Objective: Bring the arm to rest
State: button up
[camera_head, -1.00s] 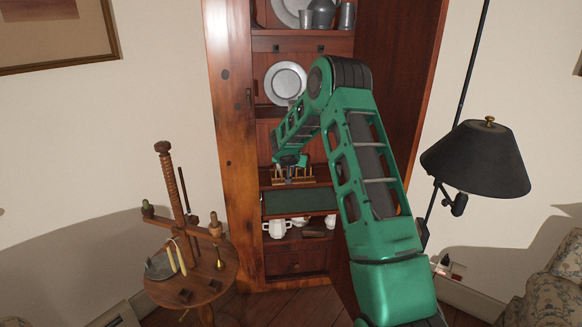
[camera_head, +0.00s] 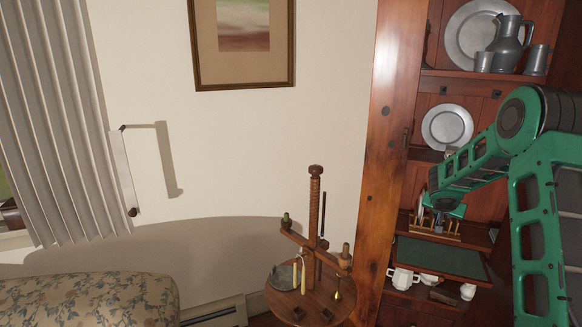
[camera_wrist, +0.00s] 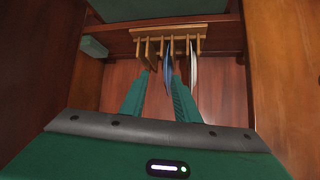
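My gripper (camera_wrist: 160,76) is open in the wrist view, its two green fingers apart. They point at a small wooden rack (camera_wrist: 168,31) with several pegs. A thin blue piece, seen edge-on (camera_wrist: 167,62), stands in the rack between the fingertips in the picture; I cannot tell whether a finger touches it. A pale thin piece (camera_wrist: 193,66) stands to its right. In the head view my green arm reaches from the right into the cabinet, and my gripper (camera_head: 440,203) is just above the rack (camera_head: 436,229); its fingers are too small to tell there.
The wooden cabinet (camera_head: 389,130) surrounds my gripper with side walls and shelves. Pewter plates (camera_head: 447,127) and a jug (camera_head: 510,42) stand above; white cups (camera_head: 402,279) stand below. A round wooden stand (camera_head: 310,300) is left of the cabinet, and a floral sofa (camera_head: 90,300) is farther left.

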jog(key=s+a+r+g+y, duration=0.1)
jog(key=s+a+r+g, duration=0.15)
jog(key=s, duration=0.65)
jog(key=s+a+r+n+g, duration=0.1)
jog(key=s+r, duration=0.3)
jog(key=s, duration=0.5)
jog(key=s+a+r+g+y, duration=0.1)
jog(key=s+a+r, duration=0.15)
jog(key=s, duration=0.55)
jog(key=s+a+g+y, duration=0.1)
jog(key=s+a, duration=0.3)
jog(key=s, duration=0.6)
jog(key=s+a+g+y, duration=0.1)
jog(key=s+a, duration=0.3)
jog(key=s, duration=0.6)
jog(key=s+a+n+g+y, duration=0.1)
jog(key=s+a, duration=0.3)
jog(key=s, duration=0.6)
jog(key=shift+a+f+g+y, duration=0.15)
jog(key=shift+g+y, duration=0.3)
jog(key=shift+y, duration=0.45)
jog(key=shift+s, duration=0.1)
jog(key=shift+w+f, duration=0.25)
jog(key=shift+w, duration=0.35)
